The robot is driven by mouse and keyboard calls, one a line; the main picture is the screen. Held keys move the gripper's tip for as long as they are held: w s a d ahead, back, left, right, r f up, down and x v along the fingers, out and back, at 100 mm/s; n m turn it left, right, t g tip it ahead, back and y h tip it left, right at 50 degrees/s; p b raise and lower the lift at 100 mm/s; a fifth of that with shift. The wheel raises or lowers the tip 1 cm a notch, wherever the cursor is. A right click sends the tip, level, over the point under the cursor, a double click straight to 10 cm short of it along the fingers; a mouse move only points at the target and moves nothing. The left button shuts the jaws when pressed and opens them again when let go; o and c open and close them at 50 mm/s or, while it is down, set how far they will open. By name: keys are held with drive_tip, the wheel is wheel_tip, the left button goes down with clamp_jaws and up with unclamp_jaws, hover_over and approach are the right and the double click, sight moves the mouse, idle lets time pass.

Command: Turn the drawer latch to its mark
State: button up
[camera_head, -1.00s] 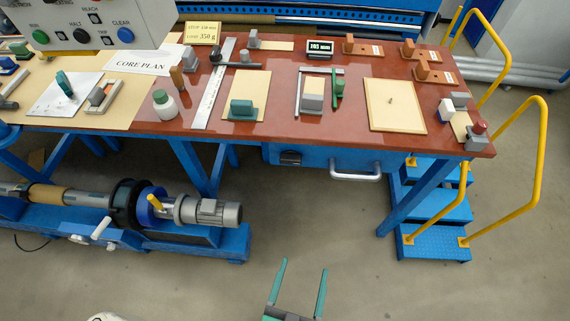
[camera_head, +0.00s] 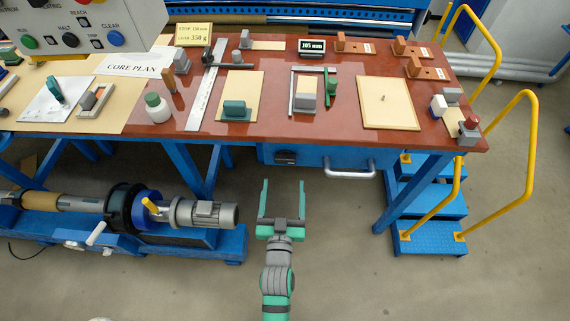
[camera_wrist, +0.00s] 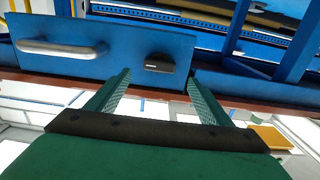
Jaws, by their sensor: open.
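The drawer latch (camera_head: 285,157) is a small dark knob on the blue drawer front under the red-brown tabletop. In the wrist view the dark latch (camera_wrist: 160,63) shows a short pale line on its face and lies ahead of the space between my fingers. A separate mark for it cannot be made out. The blue drawer front (camera_head: 315,160) also carries a silver bar handle (camera_head: 350,170), to the right of the latch in the head view. My gripper (camera_head: 282,184) is open and empty, below and in front of the latch, apart from it. Its green fingers (camera_wrist: 154,92) frame the latch in the wrist view.
The red-brown table (camera_head: 345,140) overhangs the drawer and holds several blocks, boards and gauges. A blue winder with a grey motor (camera_head: 205,214) stands at left. Blue steps (camera_head: 430,236) with yellow rails stand at right. The floor in front of the drawer is clear.

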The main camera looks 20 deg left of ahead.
sight(285, 163)
drive_tip(key=x, duration=0.9)
drive_tip(key=c, duration=1)
drive_tip(key=shift+c, duration=0.2)
